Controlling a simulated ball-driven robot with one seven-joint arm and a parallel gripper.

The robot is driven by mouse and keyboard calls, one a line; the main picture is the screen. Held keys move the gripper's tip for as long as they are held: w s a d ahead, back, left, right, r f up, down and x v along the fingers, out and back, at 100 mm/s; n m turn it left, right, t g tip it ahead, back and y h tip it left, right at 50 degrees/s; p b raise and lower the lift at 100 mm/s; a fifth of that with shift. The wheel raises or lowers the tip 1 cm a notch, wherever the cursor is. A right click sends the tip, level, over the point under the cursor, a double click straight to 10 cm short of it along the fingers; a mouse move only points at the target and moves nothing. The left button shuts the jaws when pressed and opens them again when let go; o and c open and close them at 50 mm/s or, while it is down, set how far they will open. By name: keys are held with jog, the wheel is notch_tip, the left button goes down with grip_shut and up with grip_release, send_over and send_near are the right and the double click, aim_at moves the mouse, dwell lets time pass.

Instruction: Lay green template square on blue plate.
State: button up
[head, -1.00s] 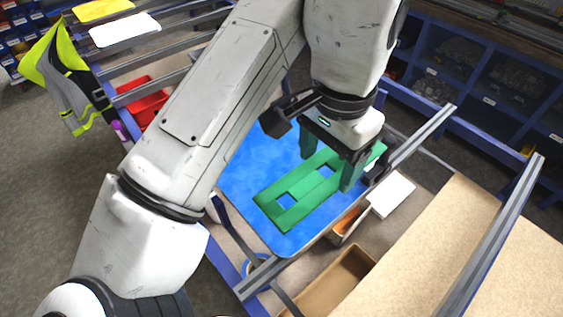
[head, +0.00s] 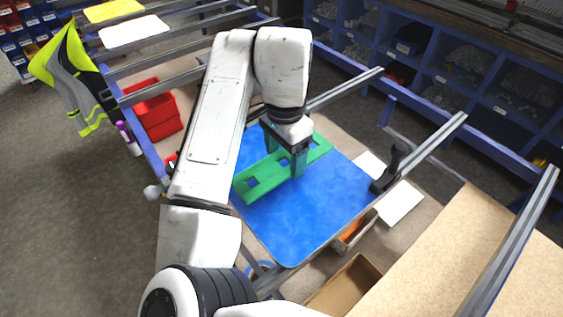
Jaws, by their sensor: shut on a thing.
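The green template square (head: 257,181) is a flat green piece with cut-out openings, seen in the head view over the upper left part of the blue plate (head: 310,215). My gripper (head: 285,155) points down and is shut on the template near its middle. The arm hides part of the template's left side and the plate's far left edge. I cannot tell whether the template touches the plate or hangs just above it.
A black clamp (head: 390,168) stands at the plate's right edge on a grey rail. A chipboard panel (head: 470,250) is at lower right. The plate's lower right is clear.

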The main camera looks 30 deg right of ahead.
jog(key=shift+w+a+f, duration=0.1)
jog(key=shift+w+f, duration=0.3)
jog(key=shift+w+f+p, duration=0.1)
jog(key=shift+f+p, duration=0.4)
jog(key=shift+f, duration=1.15)
jog(key=shift+f, duration=0.2)
jog(key=o, duration=1.1)
jog(key=shift+r, duration=0.1)
notch_tip(320, 180, up, 12)
jog(key=shift+r+b, duration=0.1)
jog(key=shift+b, duration=0.35)
